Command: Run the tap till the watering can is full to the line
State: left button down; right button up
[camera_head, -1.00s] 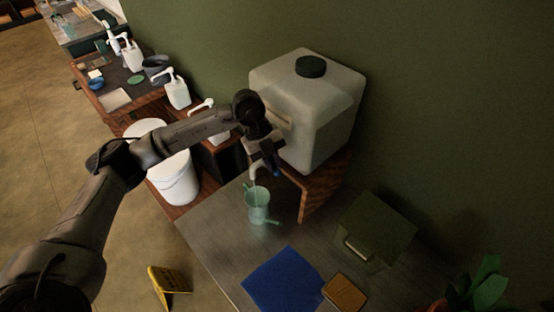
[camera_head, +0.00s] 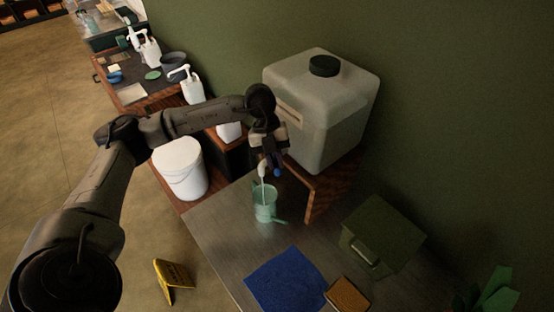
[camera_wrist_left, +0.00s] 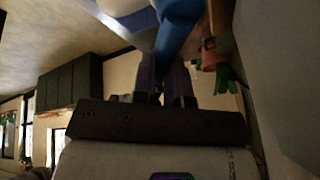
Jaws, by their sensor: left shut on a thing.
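The large whitish water container (camera_head: 318,115) with a dark cap stands on a wooden stand above the metal worktop. My left gripper (camera_head: 272,160) is at its tap, shut on the blue tap handle (camera_head: 278,172). The blue handle also shows close up in the left wrist view (camera_wrist_left: 178,32), at the finger ends. The translucent green watering can (camera_head: 265,204) stands upright on the worktop under the tap. A pale stream of water (camera_head: 263,181) runs from the tap into it. I cannot make out the water level or the line. My right gripper is not in view.
A blue cloth (camera_head: 287,280), a brown sponge-like block (camera_head: 346,294) and a dark green box (camera_head: 382,236) lie on the worktop (camera_head: 225,240). A white bucket (camera_head: 180,168) stands to the left. A yellow floor sign (camera_head: 174,280) is on the floor.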

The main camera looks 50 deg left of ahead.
pick_arm(q)
jog(key=c, duration=1.1)
grip_release()
jog(key=shift+c, duration=0.2)
jog(key=b+v, duration=0.2)
jog(key=v, duration=1.1)
jog(key=shift+a+r, duration=0.15)
jog(key=shift+r, duration=0.15)
